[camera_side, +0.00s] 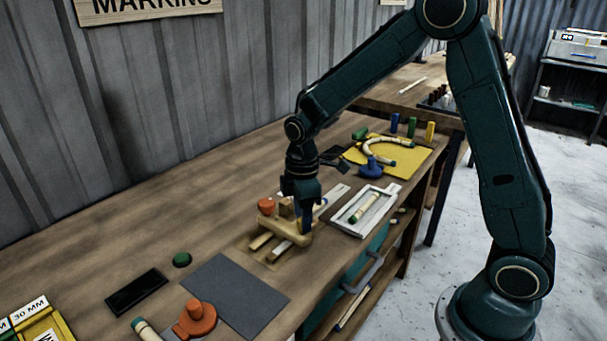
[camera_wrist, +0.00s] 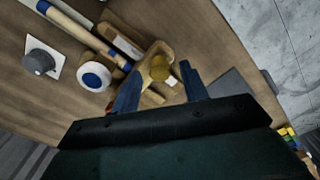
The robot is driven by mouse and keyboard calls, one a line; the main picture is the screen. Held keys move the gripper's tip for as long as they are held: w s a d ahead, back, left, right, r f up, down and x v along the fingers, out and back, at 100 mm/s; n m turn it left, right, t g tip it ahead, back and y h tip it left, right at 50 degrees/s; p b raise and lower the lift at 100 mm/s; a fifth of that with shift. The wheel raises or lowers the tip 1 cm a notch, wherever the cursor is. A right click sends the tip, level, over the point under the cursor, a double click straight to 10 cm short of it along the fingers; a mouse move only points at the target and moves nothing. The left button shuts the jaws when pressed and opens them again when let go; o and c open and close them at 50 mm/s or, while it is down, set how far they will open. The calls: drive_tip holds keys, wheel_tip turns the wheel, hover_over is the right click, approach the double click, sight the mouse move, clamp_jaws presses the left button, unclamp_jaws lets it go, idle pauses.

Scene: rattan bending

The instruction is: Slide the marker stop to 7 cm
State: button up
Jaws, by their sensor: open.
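My gripper (camera_side: 297,222) points down over a wooden fixture (camera_side: 262,243) on the bench, with its fingers around the fixture's upper part. An orange round knob (camera_side: 266,206) sits on the fixture, just left of the fingers. In the wrist view my gripper (camera_wrist: 160,66) is open, one blue finger on each side of a wooden block with a yellowish round knob (camera_wrist: 159,68). I cannot tell which part is the marker stop, nor whether the fingers touch the block. No scale marks are readable, so its position in centimetres cannot be told.
A white tray (camera_side: 345,226) holding a short rod stands right of the fixture. A grey mat (camera_side: 234,294), black pad (camera_side: 135,291) and orange clamp (camera_side: 196,318) lie in front. A blue-topped knob (camera_side: 371,168) and yellow sheet (camera_side: 415,158) are behind.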

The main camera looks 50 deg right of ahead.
drive_tip(key=shift+f, duration=0.75)
clamp_jaws()
drive_tip(key=shift+a, duration=1.55)
unclamp_jaws()
drive_tip(key=shift+r, duration=0.15)
wheel_tip(320, 180, up, 14)
drive_tip(key=shift+f, duration=0.2)
